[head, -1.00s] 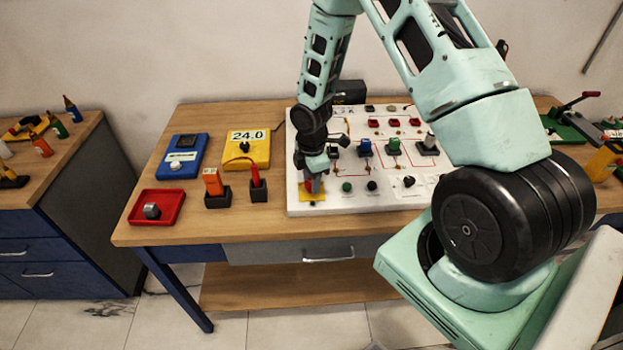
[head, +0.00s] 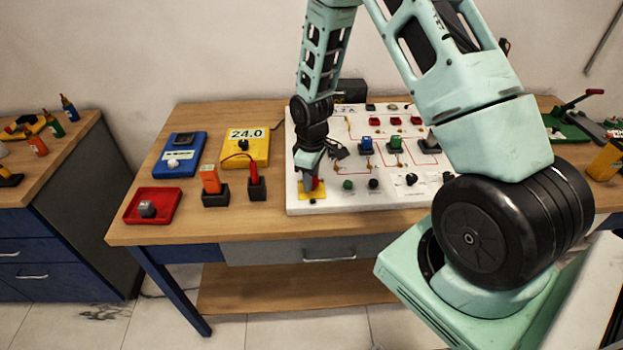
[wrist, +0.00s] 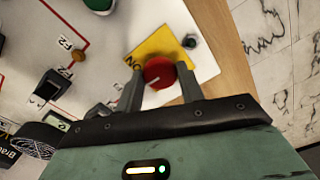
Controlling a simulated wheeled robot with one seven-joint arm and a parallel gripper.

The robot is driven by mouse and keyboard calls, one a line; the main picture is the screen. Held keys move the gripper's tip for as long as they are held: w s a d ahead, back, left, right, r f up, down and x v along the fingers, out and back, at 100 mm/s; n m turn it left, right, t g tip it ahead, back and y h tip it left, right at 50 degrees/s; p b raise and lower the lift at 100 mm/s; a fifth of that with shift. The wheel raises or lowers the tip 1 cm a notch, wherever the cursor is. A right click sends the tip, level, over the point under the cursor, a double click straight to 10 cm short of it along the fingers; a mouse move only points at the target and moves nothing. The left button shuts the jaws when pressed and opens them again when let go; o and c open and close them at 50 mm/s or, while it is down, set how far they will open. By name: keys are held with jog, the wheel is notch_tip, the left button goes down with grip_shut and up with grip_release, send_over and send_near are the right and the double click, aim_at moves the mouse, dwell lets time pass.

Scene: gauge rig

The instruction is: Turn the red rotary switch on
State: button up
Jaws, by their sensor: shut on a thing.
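The red rotary switch (wrist: 158,73) sits on a yellow plate (wrist: 160,47) at the corner of the white panel. In the wrist view its white mark points toward the lower left, and letters are printed on the plate beside it. My gripper (wrist: 160,88) is shut on the switch, with one finger on each side of it. In the head view my gripper (head: 309,183) reaches down to the panel's front left corner, over the yellow plate (head: 313,196). There it hides most of the switch, and only a little red shows.
The white panel (head: 360,202) carries several other knobs, including a green button (head: 347,184) and a black knob (head: 373,184) close to my gripper. Left of the panel stand a red plug in a black holder (head: 256,188), a yellow meter (head: 245,155) and a red tray (head: 135,207).

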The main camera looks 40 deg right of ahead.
jog(key=m+b, duration=0.1)
jog(key=m, duration=0.3)
jog(key=shift+m, duration=0.3)
jog(key=shift+m+b, duration=0.4)
jog(key=shift+m, duration=1.5)
jog(key=o, duration=1)
jog(key=shift+r, duration=0.15)
notch_tip(320, 180, up, 17)
jog(key=b, duration=0.2)
jog(key=shift+r+b, duration=0.1)
jog(key=shift+b, duration=0.2)
